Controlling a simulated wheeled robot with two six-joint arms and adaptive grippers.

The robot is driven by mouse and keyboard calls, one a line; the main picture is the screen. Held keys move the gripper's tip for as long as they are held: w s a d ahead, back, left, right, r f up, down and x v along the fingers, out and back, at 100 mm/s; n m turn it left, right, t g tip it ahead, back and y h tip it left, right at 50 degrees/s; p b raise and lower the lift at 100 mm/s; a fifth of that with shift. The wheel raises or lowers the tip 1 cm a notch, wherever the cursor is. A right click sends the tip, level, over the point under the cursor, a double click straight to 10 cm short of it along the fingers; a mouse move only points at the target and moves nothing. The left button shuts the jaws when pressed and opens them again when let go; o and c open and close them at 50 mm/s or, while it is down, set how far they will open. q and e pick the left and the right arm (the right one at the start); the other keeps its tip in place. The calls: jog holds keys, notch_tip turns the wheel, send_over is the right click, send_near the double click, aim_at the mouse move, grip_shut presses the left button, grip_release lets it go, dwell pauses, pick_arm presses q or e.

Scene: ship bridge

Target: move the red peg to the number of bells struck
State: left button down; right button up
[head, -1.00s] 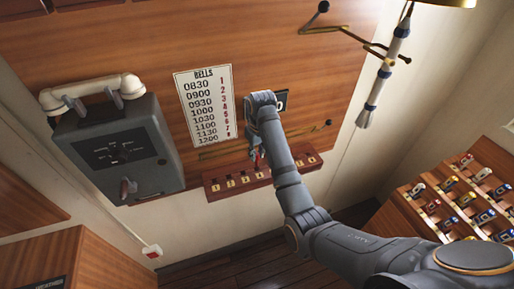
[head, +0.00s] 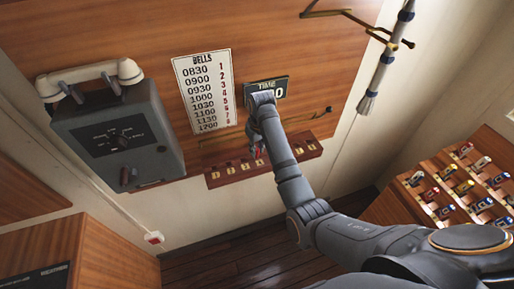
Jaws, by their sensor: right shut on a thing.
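The red peg (head: 256,154) shows as a small bit of red at the tip of my right gripper (head: 257,148), which is shut on it. Gripper and peg are in front of the middle of the wooden peg rail (head: 222,181). The rail has a row of numbered places; the arm hides some of them, and I cannot tell whether the peg is in a hole. The bells chart (head: 205,91) lists times from 0830 to 1200 beside red numbers 1 to 8. The time sign (head: 257,88) is mostly covered by my arm; a last digit 0 shows. My left gripper is out of view.
A grey telephone box (head: 120,135) with a white handset hangs left of the chart. A brass rail (head: 310,116) runs above the peg rail. A bell rope (head: 385,65) hangs at right. A wooden rack (head: 440,190) of small coloured items stands at far right.

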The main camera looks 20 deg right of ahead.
jog(key=o, duration=0.9)
